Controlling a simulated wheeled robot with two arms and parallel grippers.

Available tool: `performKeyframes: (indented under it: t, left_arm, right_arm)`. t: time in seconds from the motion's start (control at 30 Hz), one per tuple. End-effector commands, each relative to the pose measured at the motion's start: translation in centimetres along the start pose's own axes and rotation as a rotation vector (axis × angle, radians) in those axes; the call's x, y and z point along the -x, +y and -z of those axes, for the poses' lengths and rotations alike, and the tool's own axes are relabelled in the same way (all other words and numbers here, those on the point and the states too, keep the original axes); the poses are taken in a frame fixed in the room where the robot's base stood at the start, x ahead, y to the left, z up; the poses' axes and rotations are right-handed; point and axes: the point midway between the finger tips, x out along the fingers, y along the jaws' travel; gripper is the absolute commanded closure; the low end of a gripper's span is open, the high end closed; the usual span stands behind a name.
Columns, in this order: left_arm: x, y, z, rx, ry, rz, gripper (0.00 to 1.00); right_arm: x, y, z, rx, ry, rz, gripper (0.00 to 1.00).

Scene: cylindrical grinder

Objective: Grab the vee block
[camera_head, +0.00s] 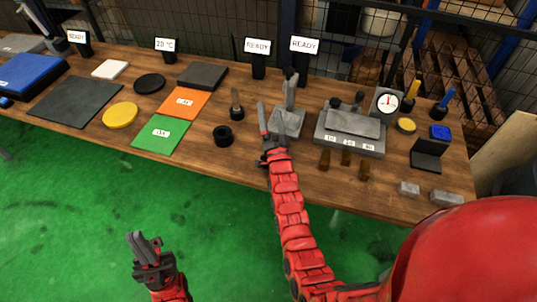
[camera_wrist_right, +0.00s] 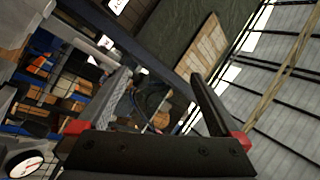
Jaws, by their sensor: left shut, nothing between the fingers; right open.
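No block with a plainly visible vee groove can be made out. A dark angled block (camera_head: 427,155) at the table's right side has a V-like open shape, and two small grey blocks (camera_head: 409,188) (camera_head: 446,197) lie at the front right; I cannot tell which is the vee block. My right gripper (camera_head: 272,122) is open over the table's middle, just left of a grey stand (camera_head: 288,118). In the right wrist view its fingers (camera_wrist_right: 160,78) are spread with only background between. My left gripper (camera_head: 146,244) is shut and empty over the green floor, in front of the table.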

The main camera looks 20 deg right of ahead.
Motion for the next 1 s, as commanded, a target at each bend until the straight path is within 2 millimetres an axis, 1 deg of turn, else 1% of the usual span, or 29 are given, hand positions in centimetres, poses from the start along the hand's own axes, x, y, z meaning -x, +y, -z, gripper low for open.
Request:
performKeyframes:
  t: [0.03, 0.1, 0.13, 0.23, 0.33, 0.43, 0.53, 0.6, 0.67, 0.73, 0.8, 0.9, 1.0]
  left_arm:
    - [-1.2, -0.1, 0.2, 0.0, 0.0, 0.0, 1.0]
    - [-2.0, -0.1, 0.3, 0.0, 0.0, 0.0, 1.0]
    - [-2.3, -0.1, 0.4, 0.0, 0.0, 0.0, 1.0]
    - [-3.4, -0.2, 0.6, 0.0, 0.0, 0.0, 1.0]
    - [-4.5, -0.2, 0.8, 0.0, 0.0, 0.0, 1.0]
    - [-5.6, -0.3, 0.9, 0.0, 0.0, 0.0, 1.0]
    - [-6.7, -0.3, 1.1, 0.0, 0.0, 0.0, 1.0]
    - [-7.4, -0.4, 1.2, 0.0, 0.0, 0.0, 1.0]
    - [-7.9, -0.4, 1.4, 0.0, 0.0, 0.0, 1.0]
    - [-8.4, -0.4, 1.4, 0.0, 0.0, 0.0, 1.0]
    - [-8.8, -0.4, 1.5, 0.0, 0.0, 0.0, 1.0]
    - [-9.0, -0.5, 1.5, 0.0, 0.0, 0.0, 1.0]
    - [-8.9, -0.4, 1.5, 0.0, 0.0, 0.0, 1.0]
  right_arm:
    - [-2.6, 0.4, -0.4, -0.084, -0.06, -0.075, 0.0]
    - [-4.9, 1.9, -2.1, -0.215, -0.16, -0.206, 0.0]
    - [-5.8, 2.4, -2.8, -0.27, -0.199, -0.262, 0.0]
    - [-7.5, 3.7, -5.1, -0.444, -0.319, -0.473, 0.0]
    - [-7.9, 4.1, -6.5, -0.597, -0.411, -0.702, 0.0]
    - [-7.2, 3.8, -7.0, -0.72, -0.469, -0.948, 0.0]
    - [-5.4, 2.8, -6.3, -0.806, -0.488, -1.214, 0.0]
    - [-3.9, 1.8, -4.9, -0.838, -0.471, -1.399, 0.0]
    - [-2.4, 0.8, -3.5, -0.85, -0.442, -1.548, 0.0]
    - [-0.5, -0.1, -1.7, -0.847, -0.393, -1.705, 0.0]
    - [0.9, -1.1, -0.1, -0.835, -0.339, -1.822, 0.0]
    - [2.5, -2.0, 1.6, -0.814, -0.279, -1.939, 0.0]
    - [3.2, -2.3, 2.2, -0.804, -0.246, -1.987, 0.0]
